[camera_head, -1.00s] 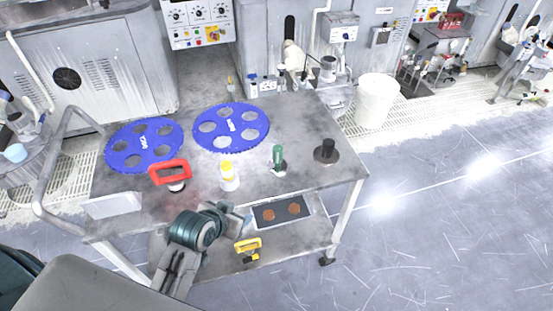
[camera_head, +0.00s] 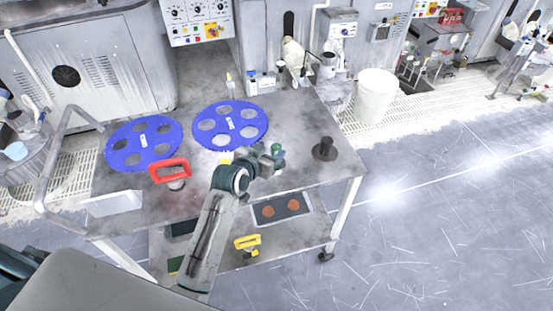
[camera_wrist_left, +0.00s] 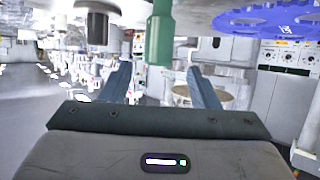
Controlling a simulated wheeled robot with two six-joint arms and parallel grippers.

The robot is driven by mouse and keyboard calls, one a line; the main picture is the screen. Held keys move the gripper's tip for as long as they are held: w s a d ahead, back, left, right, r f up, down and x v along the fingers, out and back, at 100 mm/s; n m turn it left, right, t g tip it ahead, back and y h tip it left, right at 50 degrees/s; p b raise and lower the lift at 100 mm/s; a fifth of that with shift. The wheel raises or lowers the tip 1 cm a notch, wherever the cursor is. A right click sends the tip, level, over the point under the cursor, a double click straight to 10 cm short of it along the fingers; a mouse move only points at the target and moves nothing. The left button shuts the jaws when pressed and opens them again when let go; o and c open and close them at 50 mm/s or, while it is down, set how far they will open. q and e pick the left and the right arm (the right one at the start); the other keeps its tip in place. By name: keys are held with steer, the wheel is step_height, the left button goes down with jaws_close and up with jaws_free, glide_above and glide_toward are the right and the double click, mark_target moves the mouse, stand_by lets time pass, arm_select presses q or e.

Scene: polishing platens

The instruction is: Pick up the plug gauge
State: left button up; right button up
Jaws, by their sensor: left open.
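The plug gauge, which I take to be the green-handled piece (camera_head: 277,148), stands on the grey cart top (camera_head: 300,118), partly hidden by my left gripper (camera_head: 268,157). In the left wrist view, where the table shows along the top, the green handle (camera_wrist_left: 160,38) lies between the lines of the two fingers. There my left gripper (camera_wrist_left: 160,78) is open, with nothing held. The handle's end appears close to the fingertips; I cannot tell whether it touches one. My right gripper is not in view.
A dark round piece on a disc base (camera_head: 324,149) stands to the right. Left are a red-handled tool (camera_head: 170,170) and two blue discs (camera_head: 145,143). A yellow-handled item (camera_head: 247,242) sits on the lower shelf.

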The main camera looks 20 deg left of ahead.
mark_target(274, 150)
arm_select(q)
steer(key=shift+w+d+f, duration=0.1)
steer(key=shift+w+d, duration=0.05)
steer(key=shift+w, duration=0.2)
steer(key=p+x, duration=0.1)
steer(key=x, duration=0.2)
steer(key=shift+d+f+p, duration=0.1)
steer(key=shift+f+p, duration=0.25)
steer(key=shift+w+f, duration=0.3)
steer(key=shift+w, duration=0.1)
steer(key=shift+c, duration=1)
jaws_close()
steer(key=shift+r, duration=0.1)
